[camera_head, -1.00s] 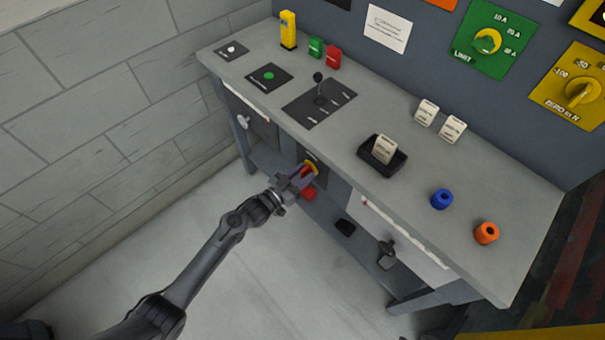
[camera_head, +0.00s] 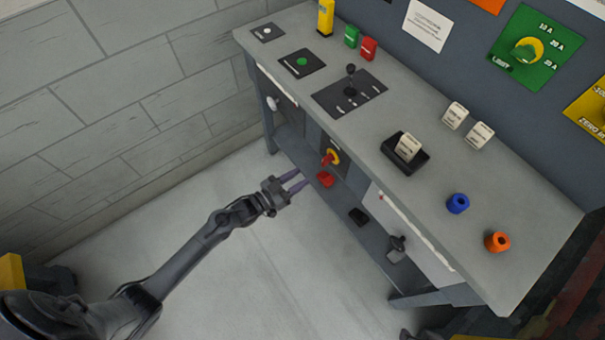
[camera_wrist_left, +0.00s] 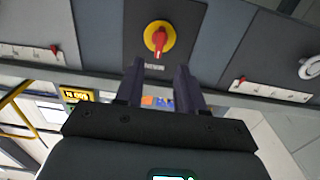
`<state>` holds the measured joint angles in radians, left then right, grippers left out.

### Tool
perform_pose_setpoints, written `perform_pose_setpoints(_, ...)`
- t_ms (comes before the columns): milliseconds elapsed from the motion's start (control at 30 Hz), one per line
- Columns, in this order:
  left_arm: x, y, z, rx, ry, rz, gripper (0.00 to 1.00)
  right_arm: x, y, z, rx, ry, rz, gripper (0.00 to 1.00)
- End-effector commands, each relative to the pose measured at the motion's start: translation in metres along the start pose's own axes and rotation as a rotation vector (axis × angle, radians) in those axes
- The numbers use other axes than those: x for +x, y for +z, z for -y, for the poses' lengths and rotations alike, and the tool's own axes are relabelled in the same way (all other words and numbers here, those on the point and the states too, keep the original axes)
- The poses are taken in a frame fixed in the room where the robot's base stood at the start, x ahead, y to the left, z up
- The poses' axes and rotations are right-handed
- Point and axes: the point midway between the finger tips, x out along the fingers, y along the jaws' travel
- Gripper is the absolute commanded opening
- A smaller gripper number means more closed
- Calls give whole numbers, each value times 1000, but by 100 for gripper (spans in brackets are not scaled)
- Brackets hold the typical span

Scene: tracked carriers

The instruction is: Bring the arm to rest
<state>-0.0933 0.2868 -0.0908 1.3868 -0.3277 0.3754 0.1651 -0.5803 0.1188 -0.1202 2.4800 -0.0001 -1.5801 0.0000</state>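My left gripper (camera_head: 295,183) is open and empty, held over the floor in front of the workbench. Its two fingers point toward the bench front, apart from it. In the left wrist view the gripper (camera_wrist_left: 160,80) shows two parted fingers with nothing between them. A red and yellow rotary switch (camera_head: 331,157) sits on the bench's front panel beyond the fingertips. It also shows in the left wrist view (camera_wrist_left: 159,38), ahead of the fingers and not touched. My right gripper is not clearly seen; only a dark bit shows at the bottom edge of the head view.
The workbench top (camera_head: 310,115) carries a black tray (camera_head: 390,148) with a white label block, two more label blocks, a blue knob (camera_head: 458,203), an orange knob (camera_head: 497,241) and a lever panel (camera_head: 367,90).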

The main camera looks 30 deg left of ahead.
Motion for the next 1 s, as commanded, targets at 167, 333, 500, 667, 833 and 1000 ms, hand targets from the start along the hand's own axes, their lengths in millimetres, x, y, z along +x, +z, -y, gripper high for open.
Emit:
perform_pose_setpoints(167,-1,0,0,0,0,0,38,0,0,1,4,-3,-1,43)
perform_pose_setpoints(333,0,0,0,0,0,0,38,0,0,1,4,-3,-1,43)
perform_pose_setpoints(500,-6,5,-3,-6,0,12,38,-2,-1,1,3,-2,-1,43)
perform_pose_setpoints(667,-30,27,-22,-44,0,58,38,-7,-2,0,1,0,0,43)
perform_pose_setpoints(833,-54,3,-72,-84,3,67,38,-18,-6,-2,-4,3,0,43)
perform_pose_setpoints(1000,-69,-27,-99,-74,-59,239,38,-26,-8,-2,-6,5,1,43)
